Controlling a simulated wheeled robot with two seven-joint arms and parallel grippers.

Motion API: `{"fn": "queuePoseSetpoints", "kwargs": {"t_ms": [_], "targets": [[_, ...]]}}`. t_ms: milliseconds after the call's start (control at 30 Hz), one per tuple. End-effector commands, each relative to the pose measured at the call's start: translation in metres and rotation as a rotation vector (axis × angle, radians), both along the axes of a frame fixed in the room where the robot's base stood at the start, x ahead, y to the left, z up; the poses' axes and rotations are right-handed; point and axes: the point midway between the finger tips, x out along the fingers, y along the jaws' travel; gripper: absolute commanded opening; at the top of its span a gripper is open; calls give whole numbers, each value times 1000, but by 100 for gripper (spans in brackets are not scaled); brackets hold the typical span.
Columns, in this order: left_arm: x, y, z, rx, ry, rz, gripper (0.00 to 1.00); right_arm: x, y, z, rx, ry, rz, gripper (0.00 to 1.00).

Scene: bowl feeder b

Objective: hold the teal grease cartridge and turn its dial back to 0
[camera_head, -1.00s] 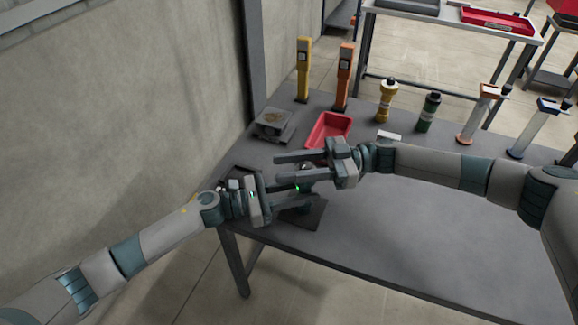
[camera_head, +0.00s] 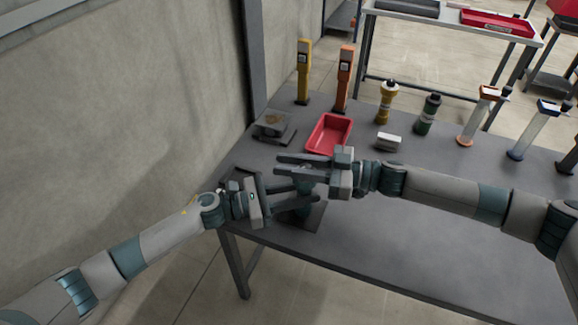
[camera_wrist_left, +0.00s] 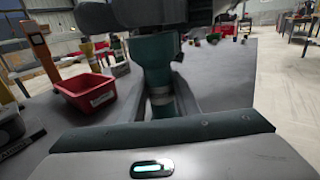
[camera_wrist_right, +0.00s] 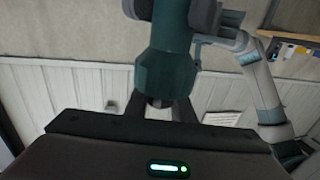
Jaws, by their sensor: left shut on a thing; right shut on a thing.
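The teal grease cartridge (camera_wrist_left: 156,62) stands roughly upright in the left wrist view, with a pale band between the fingers. Its teal body also fills the upper middle of the right wrist view (camera_wrist_right: 165,72). My left gripper (camera_head: 304,188) is shut on the cartridge's body from the left side. My right gripper (camera_head: 284,164) comes in from the right, above the left one, and is shut on an end of the cartridge. The fingers hide most of the cartridge in the head view. The dial's marks cannot be read.
A red tray (camera_head: 329,134) and a small white-grey box (camera_head: 388,142) lie behind the grippers. A scale-like device (camera_head: 272,124) is at the left. A yellow bottle (camera_head: 386,102), a green bottle (camera_head: 429,113) and upright posts line the back. The front right of the table (camera_head: 430,240) is clear.

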Motion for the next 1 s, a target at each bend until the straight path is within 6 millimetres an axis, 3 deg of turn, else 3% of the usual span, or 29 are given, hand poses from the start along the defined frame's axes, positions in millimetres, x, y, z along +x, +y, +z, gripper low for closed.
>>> {"fn": "queuePoseSetpoints", "kwargs": {"t_ms": [400, 867, 900, 933, 1000], "targets": [[0, -1, 0, -1, 0, -1, 0, 6, -1, -1, 1, 4, -207, 0], [0, -1, 0, -1, 0, 0, 0, 8, -2, -1, -2, 2, -227, 0], [0, -1, 0, -1, 0, 0, 0, 8, -2, -1, -2, 2, -227, 32], [0, 0, 0, -1, 0, 0, 0, 8, -2, -1, -2, 2, -227, 39], [0, 0, 0, -1, 0, 0, 0, 8, -2, -1, -1, 2, -227, 42]]}}
